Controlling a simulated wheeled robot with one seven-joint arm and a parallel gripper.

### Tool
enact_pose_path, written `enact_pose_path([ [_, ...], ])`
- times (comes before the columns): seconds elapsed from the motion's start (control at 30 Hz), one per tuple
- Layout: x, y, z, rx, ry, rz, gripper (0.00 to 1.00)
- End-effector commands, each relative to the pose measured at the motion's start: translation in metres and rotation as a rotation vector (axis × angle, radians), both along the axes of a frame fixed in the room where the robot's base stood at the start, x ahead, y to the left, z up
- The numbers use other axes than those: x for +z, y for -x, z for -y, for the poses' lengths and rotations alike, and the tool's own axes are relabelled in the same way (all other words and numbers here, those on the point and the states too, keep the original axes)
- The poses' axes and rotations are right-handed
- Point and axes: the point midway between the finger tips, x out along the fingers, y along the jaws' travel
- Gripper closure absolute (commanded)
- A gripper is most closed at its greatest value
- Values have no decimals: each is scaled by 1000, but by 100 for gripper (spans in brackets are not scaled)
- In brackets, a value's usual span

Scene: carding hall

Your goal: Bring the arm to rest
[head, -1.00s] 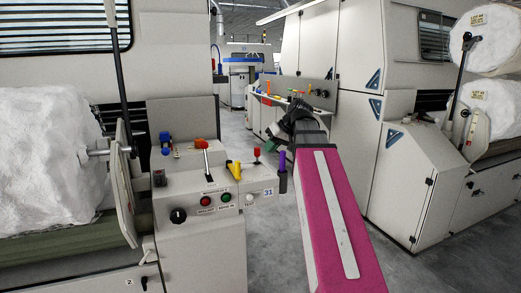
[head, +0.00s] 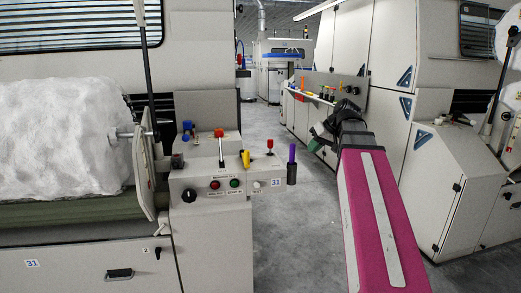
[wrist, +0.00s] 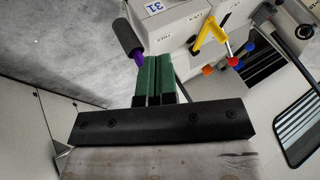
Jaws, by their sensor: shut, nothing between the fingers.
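My arm, with a magenta link, reaches forward in the right half of the head view. My gripper (head: 317,139) is at its far end, in front of the aisle and to the right of the control console (head: 218,222). In the wrist view the two green fingers of my gripper (wrist: 153,78) lie side by side, shut with nothing between them. A purple-and-black handle (wrist: 128,42) shows just beyond the fingertips in the wrist view. In the head view the same purple handle (head: 292,163) stands at the console's right edge, apart from my gripper.
The console carries a black knob (head: 189,195), a yellow item (head: 245,159) and red-topped levers. A large white fibre roll (head: 65,137) is at left. Cabinets (head: 397,124) line the right, with a shelf of coloured items (head: 318,96) farther back. Grey floor lies open between them.

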Motion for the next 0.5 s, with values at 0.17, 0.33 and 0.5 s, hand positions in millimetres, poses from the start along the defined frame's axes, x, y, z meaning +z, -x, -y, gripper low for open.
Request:
enact_pose_path([
  [0.17, -17, -1, 0, -17, 10, -19, 100],
  [0.33, -39, -3, -1, -40, 27, -45, 100],
  [0.5, -69, -4, -2, -71, 51, -78, 100],
])
